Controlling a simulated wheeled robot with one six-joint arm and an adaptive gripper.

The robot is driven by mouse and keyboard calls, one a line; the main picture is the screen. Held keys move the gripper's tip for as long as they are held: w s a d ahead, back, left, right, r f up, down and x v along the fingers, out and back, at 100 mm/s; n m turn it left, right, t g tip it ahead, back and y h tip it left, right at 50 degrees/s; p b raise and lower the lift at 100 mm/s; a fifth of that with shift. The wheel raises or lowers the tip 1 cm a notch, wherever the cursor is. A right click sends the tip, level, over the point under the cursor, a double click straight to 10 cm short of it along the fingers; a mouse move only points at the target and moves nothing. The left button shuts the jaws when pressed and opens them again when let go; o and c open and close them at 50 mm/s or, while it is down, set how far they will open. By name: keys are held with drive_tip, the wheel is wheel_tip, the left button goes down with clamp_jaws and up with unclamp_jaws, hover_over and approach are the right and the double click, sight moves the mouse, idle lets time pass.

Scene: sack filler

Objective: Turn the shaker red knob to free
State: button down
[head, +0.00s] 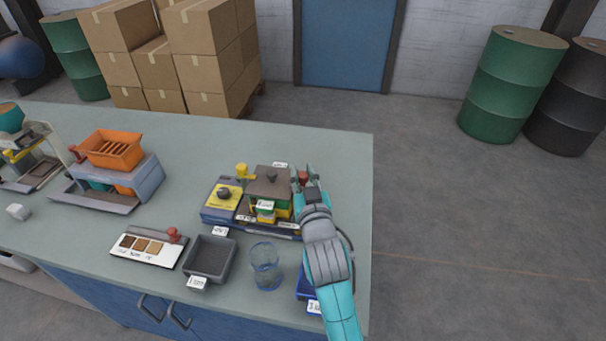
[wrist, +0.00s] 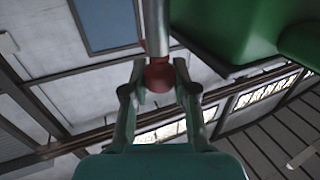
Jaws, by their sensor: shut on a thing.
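My gripper (head: 308,176) is at the right end of a bench-top machine (head: 268,188) with a brown top and yellow and green parts. Its fingers are shut on a small red knob (head: 303,176). In the wrist view, the red knob (wrist: 159,75) sits between the two fingertips (wrist: 160,85), at the end of a grey metal rod (wrist: 157,28). The fingers and wrist hide part of the knob and the machine's right side. I cannot read any free marking.
An orange-topped machine (head: 113,150) stands farther left. The bench's back right corner (head: 350,150) is clear.

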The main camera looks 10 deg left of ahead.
drive_tip(key=c, duration=0.9)
unclamp_jaws()
drive_tip(key=shift+s, duration=0.1)
drive_tip(key=v, duration=1.2)
